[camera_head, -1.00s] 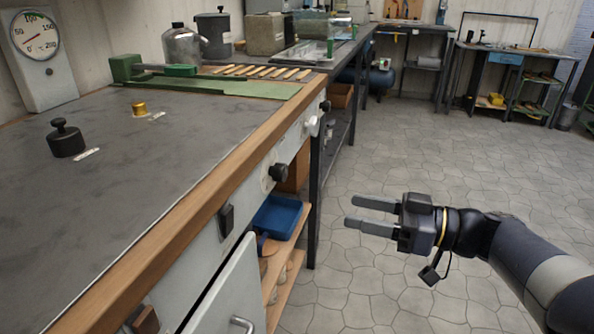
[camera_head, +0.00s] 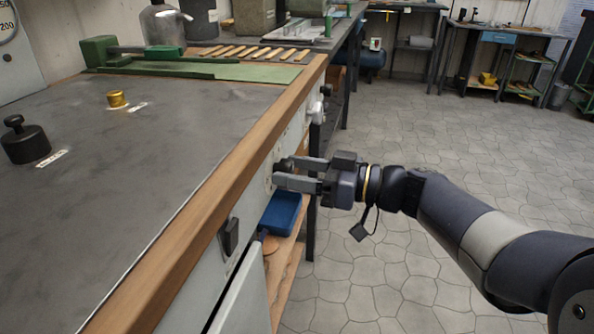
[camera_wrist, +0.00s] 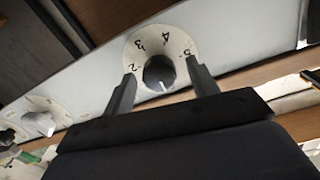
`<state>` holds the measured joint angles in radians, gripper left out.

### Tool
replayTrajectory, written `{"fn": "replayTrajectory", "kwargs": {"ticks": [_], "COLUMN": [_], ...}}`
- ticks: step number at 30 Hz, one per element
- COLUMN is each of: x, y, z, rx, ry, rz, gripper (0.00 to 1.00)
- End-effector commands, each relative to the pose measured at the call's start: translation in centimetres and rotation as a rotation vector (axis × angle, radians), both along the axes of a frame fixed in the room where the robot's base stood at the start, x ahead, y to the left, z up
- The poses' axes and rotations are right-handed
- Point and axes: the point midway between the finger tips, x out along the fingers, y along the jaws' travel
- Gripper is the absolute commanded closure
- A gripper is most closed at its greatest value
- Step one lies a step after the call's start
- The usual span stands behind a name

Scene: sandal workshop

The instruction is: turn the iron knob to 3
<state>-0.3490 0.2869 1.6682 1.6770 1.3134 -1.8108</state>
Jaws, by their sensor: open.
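A black knob (camera_wrist: 159,72) sits on a round white dial (camera_wrist: 150,42) on the bench's front panel. The dial shows numbers including 2, 3, 4 and 5. A white mark on the knob points toward the bottom of the wrist view, away from the 3. In the head view the knob (camera_head: 284,164) is partly hidden by the fingers. My gripper (camera_head: 289,171) is open at the panel, with a finger on either side of the knob. A small gap seems to show between fingers and knob.
A white knob (camera_wrist: 40,122) on another dial is at the left of the wrist view. A dark switch (camera_head: 230,236) and a blue tray (camera_head: 281,213) are nearby. A black weight (camera_head: 25,143) and brass weight (camera_head: 117,99) stand on the benchtop. The floor to the right is clear.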

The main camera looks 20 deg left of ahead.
Motion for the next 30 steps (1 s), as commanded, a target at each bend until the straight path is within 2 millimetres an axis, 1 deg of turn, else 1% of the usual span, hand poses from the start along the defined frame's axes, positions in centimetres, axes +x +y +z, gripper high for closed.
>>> {"fn": "replayTrajectory", "kwargs": {"ticks": [2, 18, 25, 30], "x": [0.0, -0.01, -0.01, -0.01], "y": [-0.02, -0.04, -0.05, -0.04], "z": [0.0, -0.02, -0.04, -0.07], "rx": [0.0, 0.0, -0.002, -0.008], "ry": [0.0, 0.0, 0.014, 0.072], "rz": [0.0, 0.0, 0.0, 0.0], "gripper": [0.44, 0.88, 0.89, 0.89]}}
